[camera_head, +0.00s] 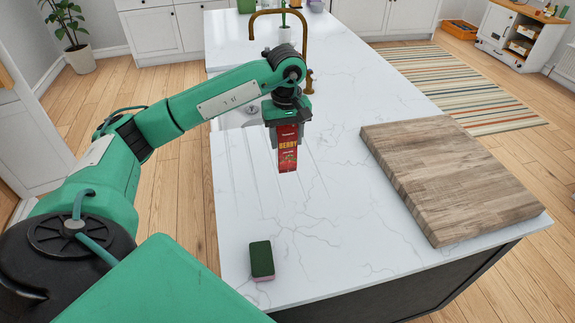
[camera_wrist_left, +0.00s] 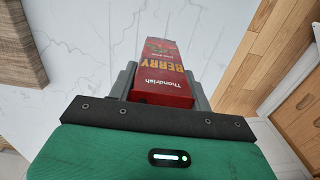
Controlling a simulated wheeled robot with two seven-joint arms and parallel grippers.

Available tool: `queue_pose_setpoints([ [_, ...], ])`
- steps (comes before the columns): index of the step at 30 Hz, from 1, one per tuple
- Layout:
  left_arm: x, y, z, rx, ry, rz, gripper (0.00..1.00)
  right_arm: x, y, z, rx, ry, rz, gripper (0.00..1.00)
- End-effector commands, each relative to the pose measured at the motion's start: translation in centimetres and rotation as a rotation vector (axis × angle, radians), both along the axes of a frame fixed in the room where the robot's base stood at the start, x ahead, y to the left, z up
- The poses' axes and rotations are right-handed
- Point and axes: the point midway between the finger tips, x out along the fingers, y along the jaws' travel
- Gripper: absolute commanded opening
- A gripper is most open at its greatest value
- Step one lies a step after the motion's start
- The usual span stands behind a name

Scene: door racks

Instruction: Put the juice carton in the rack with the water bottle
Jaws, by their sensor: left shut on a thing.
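The juice carton (camera_head: 288,155) is a red box with yellow "BERRY" lettering, and it also shows in the left wrist view (camera_wrist_left: 163,72). My left gripper (camera_head: 288,128) is shut on one end of it, with a grey finger on each side. In the head view the carton hangs below the gripper, over the white island top; I cannot tell its exact height above the surface. No water bottle and no door rack can be made out in either view. My right gripper is not in view.
A thick wooden board (camera_head: 447,180) lies at the right of the island top (camera_head: 330,210). A green sponge (camera_head: 262,260) lies near the front left edge. A brass tap (camera_head: 283,14) rises behind my left arm. The middle of the top is clear.

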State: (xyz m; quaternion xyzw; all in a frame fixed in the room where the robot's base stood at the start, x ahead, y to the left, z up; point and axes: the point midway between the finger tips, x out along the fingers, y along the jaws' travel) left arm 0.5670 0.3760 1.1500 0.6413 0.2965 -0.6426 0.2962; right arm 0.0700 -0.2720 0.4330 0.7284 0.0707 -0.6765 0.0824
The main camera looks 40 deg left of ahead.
Motion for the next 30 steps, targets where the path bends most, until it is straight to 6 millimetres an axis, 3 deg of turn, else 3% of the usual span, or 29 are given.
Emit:
queue_pose_setpoints([
  [4,-0.2,0.0,-3.2,0.0,0.006,0.0,0.18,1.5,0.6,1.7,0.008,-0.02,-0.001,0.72],
  [9,0.0,-0.1,-6.3,-0.002,0.001,-0.001,0.18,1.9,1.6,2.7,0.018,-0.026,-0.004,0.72],
  [17,0.0,0.0,-8.3,0.0,0.001,0.0,0.18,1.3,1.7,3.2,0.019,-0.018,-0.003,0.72],
  [24,0.0,0.0,-11.3,-0.001,0.001,0.0,0.18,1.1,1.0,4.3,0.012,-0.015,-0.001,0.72],
  [30,0.0,0.0,-11.5,-0.001,-0.002,0.0,0.18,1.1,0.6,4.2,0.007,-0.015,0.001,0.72],
])
